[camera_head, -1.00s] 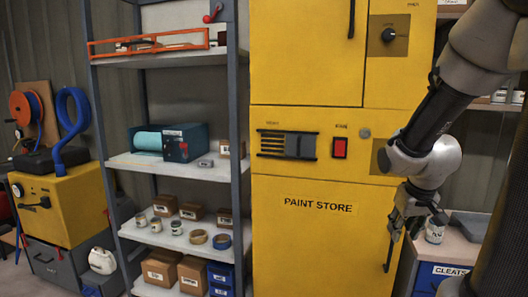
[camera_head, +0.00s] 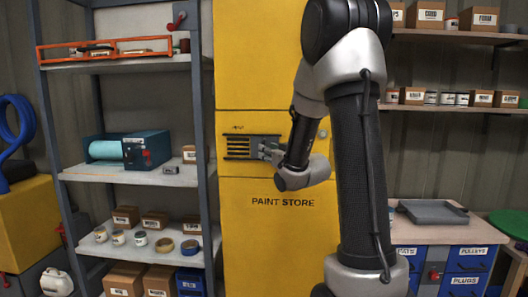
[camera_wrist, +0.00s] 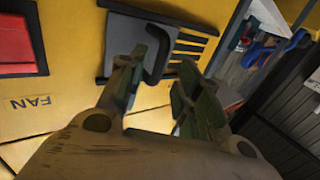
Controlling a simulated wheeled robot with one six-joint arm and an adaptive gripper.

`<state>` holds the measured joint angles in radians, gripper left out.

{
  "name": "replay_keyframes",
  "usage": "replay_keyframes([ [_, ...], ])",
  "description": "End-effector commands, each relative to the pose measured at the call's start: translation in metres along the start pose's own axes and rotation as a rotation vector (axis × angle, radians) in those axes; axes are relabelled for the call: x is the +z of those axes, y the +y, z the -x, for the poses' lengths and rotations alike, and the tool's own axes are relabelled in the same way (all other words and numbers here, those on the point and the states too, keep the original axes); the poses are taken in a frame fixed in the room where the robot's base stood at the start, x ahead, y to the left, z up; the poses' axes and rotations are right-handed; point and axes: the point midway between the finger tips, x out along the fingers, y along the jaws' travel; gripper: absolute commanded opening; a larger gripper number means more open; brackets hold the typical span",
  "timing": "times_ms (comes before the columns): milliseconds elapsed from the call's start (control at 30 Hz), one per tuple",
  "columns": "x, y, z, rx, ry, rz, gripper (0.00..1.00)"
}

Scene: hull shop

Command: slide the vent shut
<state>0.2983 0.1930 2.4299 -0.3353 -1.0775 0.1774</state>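The vent (camera_head: 238,146) is a dark slatted panel on the yellow paint store cabinet (camera_head: 240,60). Its slats (camera_wrist: 196,42) show at the left in the head view, so that part is open. A grey sliding plate (camera_wrist: 122,42) covers the other side, with a dark upright tab (camera_wrist: 158,52) standing out from it. My gripper (camera_head: 267,149) is at the vent. In the wrist view my gripper (camera_wrist: 156,82) is open, with the tab between and just beyond its fingertips. I cannot tell whether a finger touches the tab.
A red fan switch (camera_wrist: 16,45) sits beside the vent; my arm hides it in the head view. A grey shelf rack (camera_head: 150,180) with boxes and tins stands close at the left. A blue drawer unit (camera_head: 440,265) with a tray (camera_head: 432,212) is at the right.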

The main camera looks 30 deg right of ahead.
Motion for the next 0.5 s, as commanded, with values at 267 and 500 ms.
replay_keyframes([
  [267,0.0,0.0,-0.029,0.0,0.0,0.0,0.34],
  [500,0.0,0.0,-0.03,0.001,-0.001,0.0,0.34],
])
